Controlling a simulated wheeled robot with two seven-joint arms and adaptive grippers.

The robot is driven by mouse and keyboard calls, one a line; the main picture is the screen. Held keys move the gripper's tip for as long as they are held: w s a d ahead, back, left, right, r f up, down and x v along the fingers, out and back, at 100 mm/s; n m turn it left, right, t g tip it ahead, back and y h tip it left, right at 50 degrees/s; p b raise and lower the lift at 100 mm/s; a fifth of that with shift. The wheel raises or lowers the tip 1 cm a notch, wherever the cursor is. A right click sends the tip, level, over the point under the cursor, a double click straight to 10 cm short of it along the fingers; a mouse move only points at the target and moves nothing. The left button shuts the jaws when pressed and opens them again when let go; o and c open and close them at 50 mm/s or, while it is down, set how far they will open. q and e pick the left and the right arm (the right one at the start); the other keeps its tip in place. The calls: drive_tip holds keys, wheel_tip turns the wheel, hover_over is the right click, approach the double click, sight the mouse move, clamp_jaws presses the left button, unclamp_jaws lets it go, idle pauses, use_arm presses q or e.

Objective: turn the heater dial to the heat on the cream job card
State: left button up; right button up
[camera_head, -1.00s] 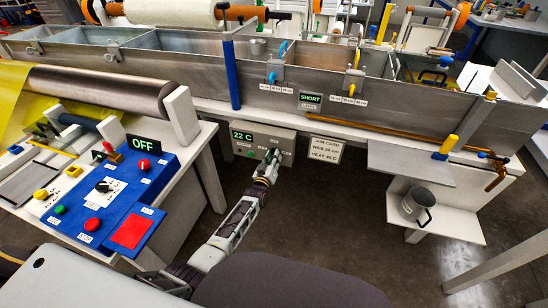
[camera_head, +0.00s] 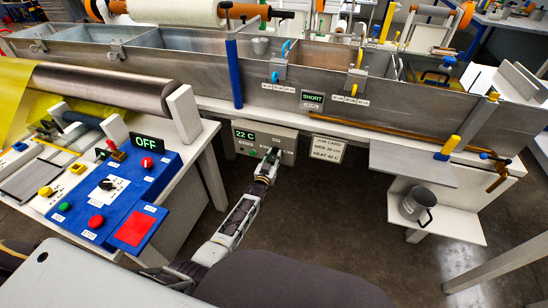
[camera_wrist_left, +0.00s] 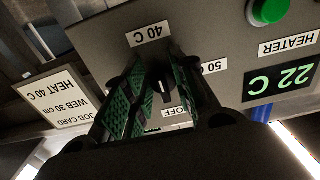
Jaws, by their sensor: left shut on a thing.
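The heater box (camera_head: 284,136) hangs under the front of the bath, and its display (camera_head: 244,135) reads 22 C. My left gripper (camera_head: 271,155) is at the box face, shut on the heater dial (camera_wrist_left: 165,88). The wrist view is upside down. It shows the dark dial between my two green-padded fingers, with a short white mark on it. Labels for 40 C, 50 and OFF are around the dial; the fingers hide other parts of the face. The cream job card (camera_head: 327,149) hangs right of the box; in the wrist view (camera_wrist_left: 56,98) it reads WEB 30 cm, HEAT 40 C.
A green button (camera_wrist_left: 270,10) is on the heater face. The blue control panel (camera_head: 115,200) with an OFF sign stands at left. A grey shelf (camera_head: 412,163) and a metal mug (camera_head: 417,206) are at right. The floor below the card is clear.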

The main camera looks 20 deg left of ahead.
use_arm(q)
drive_tip(key=shift+f, duration=0.15)
drive_tip(key=o, duration=0.6)
drive_tip(key=shift+s+a, duration=0.15)
drive_tip(key=shift+s, duration=5.85)
